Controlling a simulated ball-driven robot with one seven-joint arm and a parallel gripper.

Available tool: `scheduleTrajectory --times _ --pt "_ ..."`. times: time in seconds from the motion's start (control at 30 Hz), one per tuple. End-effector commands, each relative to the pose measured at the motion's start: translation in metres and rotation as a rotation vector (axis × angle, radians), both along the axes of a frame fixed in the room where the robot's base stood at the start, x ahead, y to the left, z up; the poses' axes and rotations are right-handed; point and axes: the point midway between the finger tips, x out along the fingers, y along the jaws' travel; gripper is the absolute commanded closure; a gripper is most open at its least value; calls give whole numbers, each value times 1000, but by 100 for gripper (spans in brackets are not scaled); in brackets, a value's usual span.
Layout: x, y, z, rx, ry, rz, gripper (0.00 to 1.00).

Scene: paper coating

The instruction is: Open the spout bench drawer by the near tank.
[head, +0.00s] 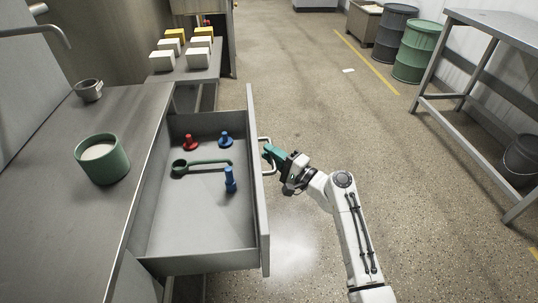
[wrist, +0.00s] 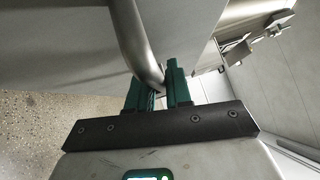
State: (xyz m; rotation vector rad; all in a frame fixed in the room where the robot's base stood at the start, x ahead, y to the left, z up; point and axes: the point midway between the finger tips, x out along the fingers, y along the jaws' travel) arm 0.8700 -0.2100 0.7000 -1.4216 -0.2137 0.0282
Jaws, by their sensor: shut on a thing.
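The spout bench drawer (head: 200,240) is pulled out from the grey bench (head: 120,215), with its inside in view. It holds a red piece (head: 190,143), two blue pieces (head: 225,139) and a green ladle-like tool (head: 208,163). My gripper (head: 267,153) is at the outer side of the drawer front, its green fingers shut on the drawer's bar handle (head: 268,170). In the wrist view the handle (wrist: 140,45) passes between the fingers (wrist: 159,88). No tank is clearly identifiable in these views.
A green cup (head: 103,160) and a small metal cup (head: 89,90) stand on the bench top, below a spout (head: 45,30). White and yellow blocks sit on a further bench (head: 195,76). Drums (head: 415,50) and a metal table (head: 490,20) stand at right.

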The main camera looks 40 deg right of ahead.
Motion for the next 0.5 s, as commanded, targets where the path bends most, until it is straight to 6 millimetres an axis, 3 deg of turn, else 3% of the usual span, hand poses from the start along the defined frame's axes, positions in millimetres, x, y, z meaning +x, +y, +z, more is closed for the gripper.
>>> scheduleTrajectory --times 0.2,0.23,0.4,0.5 --pt "-1 0 -2 0 4 0 100" --pt "-1 0 -2 0 4 0 79" --pt "0 0 -2 0 2 0 63" --pt "0 0 -1 0 2 0 62"
